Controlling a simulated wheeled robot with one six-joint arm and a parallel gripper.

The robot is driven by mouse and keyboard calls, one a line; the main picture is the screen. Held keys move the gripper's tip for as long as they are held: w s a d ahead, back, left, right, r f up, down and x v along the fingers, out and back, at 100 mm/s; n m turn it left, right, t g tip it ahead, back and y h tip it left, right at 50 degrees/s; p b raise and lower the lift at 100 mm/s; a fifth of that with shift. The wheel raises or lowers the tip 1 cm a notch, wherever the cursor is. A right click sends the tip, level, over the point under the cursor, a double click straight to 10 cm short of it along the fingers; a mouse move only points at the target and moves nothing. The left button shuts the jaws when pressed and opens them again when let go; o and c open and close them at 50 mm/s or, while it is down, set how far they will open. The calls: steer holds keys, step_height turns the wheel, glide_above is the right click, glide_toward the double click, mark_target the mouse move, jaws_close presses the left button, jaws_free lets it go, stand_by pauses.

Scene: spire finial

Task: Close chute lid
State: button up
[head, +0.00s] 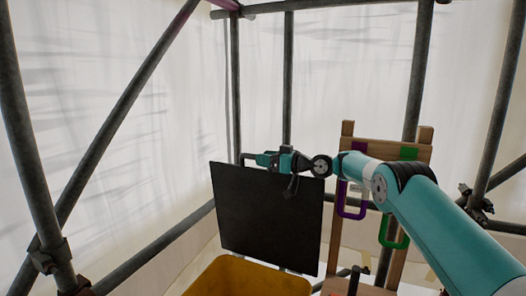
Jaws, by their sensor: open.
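A black flat lid (266,217) stands raised, nearly upright, behind a yellow chute (246,278) at the bottom of the head view. Only the upper part of the yellow chute shows, and the lid is apart from most of its rim. My gripper (249,158) is at the lid's top edge, toward its left corner. It is small in the view and its fingers point left. The jaws are open. I cannot tell whether they touch the lid.
A wooden rack (392,149) stands to the right, with a purple handle (351,213) and a green handle (394,243) hanging on it, partly behind my arm. Grey scaffold tubes (127,95) cross the left side and back. White sheeting (330,60) closes off the space behind.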

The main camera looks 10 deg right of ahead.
steer(key=shift+w+a, duration=0.3)
steer(key=shift+a, duration=0.2)
